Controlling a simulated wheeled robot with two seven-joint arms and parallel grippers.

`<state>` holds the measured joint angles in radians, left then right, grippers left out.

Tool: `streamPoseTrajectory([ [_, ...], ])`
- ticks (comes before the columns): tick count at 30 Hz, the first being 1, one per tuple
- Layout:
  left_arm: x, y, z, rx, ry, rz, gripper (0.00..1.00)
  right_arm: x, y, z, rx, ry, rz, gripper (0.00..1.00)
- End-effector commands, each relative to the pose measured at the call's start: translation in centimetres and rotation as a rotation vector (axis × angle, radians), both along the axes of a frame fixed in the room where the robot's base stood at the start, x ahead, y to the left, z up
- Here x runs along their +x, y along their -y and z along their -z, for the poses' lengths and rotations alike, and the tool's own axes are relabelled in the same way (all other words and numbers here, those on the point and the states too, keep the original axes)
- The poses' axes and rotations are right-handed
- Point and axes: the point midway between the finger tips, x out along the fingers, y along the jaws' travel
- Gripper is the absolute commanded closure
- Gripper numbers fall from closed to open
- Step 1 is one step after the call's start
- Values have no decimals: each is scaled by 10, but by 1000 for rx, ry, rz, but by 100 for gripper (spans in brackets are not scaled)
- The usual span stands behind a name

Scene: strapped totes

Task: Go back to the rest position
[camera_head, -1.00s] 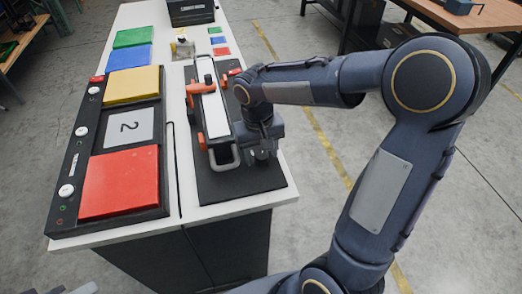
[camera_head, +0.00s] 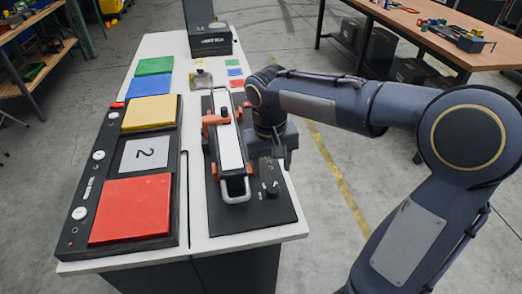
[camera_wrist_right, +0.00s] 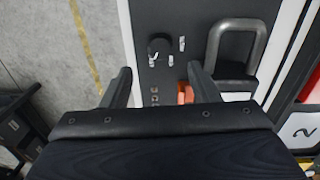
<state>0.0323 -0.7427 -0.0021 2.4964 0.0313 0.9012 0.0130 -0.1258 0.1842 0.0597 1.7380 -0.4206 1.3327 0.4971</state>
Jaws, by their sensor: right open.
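My right gripper (camera_head: 280,160) is above the right edge of the bench, beside the clamped device. In the wrist view its two fingers (camera_wrist_right: 159,88) are spread with nothing between them. The black panel (camera_head: 262,213) lies under it and bears a dark knob (camera_head: 272,188), which also shows in the wrist view (camera_wrist_right: 158,48) beyond the fingers, apart from them. The device (camera_head: 229,150) has a long white top, orange clamps and a grey loop handle (camera_head: 236,190); the handle also shows in the wrist view (camera_wrist_right: 236,25). My left gripper is not in view.
A black tray (camera_head: 71,229) with red, white "2" and yellow pads lies at left on the white bench (camera_head: 205,243). Green and blue pads and a dark box (camera_head: 210,40) are farther back. A wooden table (camera_head: 420,28) stands at back right. Floor between is clear.

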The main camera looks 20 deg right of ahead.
Motion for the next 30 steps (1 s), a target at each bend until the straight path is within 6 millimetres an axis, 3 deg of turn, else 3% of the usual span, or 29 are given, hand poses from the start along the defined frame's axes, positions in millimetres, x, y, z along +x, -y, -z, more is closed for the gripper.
streamPoseTrajectory([
  [8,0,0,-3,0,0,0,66,-10,3,-6,21,18,-2,45],
  [11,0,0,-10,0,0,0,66,-34,6,-18,78,64,-11,45],
  [15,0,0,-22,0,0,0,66,-84,6,-32,190,177,-30,45],
  [21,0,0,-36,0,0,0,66,-144,-9,-34,317,371,-45,45],
  [25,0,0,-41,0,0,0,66,-164,-19,-29,359,463,-47,45],
  [30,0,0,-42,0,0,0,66,-173,-25,-24,377,515,-48,45],
])
